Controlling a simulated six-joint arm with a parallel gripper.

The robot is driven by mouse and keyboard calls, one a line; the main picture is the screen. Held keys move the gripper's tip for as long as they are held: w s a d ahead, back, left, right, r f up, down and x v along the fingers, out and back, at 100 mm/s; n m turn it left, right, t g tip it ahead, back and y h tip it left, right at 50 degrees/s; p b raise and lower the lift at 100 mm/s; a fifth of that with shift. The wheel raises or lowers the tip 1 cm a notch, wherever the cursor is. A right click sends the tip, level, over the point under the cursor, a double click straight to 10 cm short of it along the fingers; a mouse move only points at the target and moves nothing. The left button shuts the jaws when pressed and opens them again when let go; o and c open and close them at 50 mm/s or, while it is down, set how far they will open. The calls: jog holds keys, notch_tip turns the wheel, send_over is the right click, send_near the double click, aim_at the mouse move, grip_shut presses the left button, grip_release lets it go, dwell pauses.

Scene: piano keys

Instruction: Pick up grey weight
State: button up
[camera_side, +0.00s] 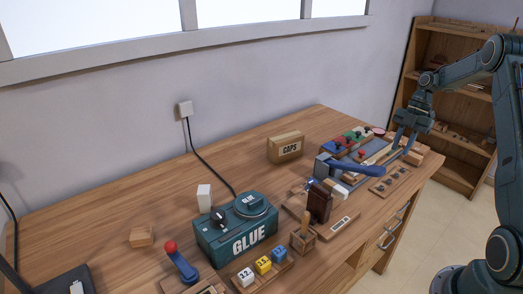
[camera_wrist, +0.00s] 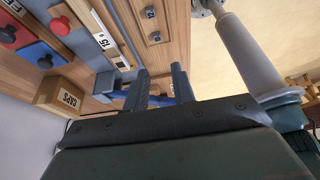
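My gripper (camera_side: 403,146) is above the right end of the desk, over the row of wooden boards. In the wrist view its two fingers (camera_wrist: 161,88) stand apart with nothing visible between them. I cannot pick out a grey weight with certainty. A grey block (camera_side: 321,166) sits at the left end of a blue handle (camera_side: 358,169), well to the left of my gripper. In the wrist view a blue bar (camera_wrist: 120,96) and a grey piece (camera_wrist: 104,82) show left of the fingers, partly hidden by the gripper.
A CAPS box (camera_side: 286,148) stands behind the boards. A teal GLUE machine (camera_side: 237,225), a dark brown block (camera_side: 319,203) and numbered cubes (camera_side: 263,265) stand nearer the front. The desk's back left is mostly clear.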

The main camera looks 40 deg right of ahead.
send_near(381, 187)
jog(key=shift+s+a+f, duration=0.15)
jog(key=shift+a+f, duration=0.35)
jog(key=shift+f, duration=0.25)
jog(key=shift+a+f, duration=0.2)
jog(key=shift+f, duration=0.25)
jog(key=shift+f, duration=0.1)
jog(key=shift+x, duration=2.5)
jog(key=shift+d, duration=0.1)
jog(key=shift+c, duration=0.3)
grip_shut()
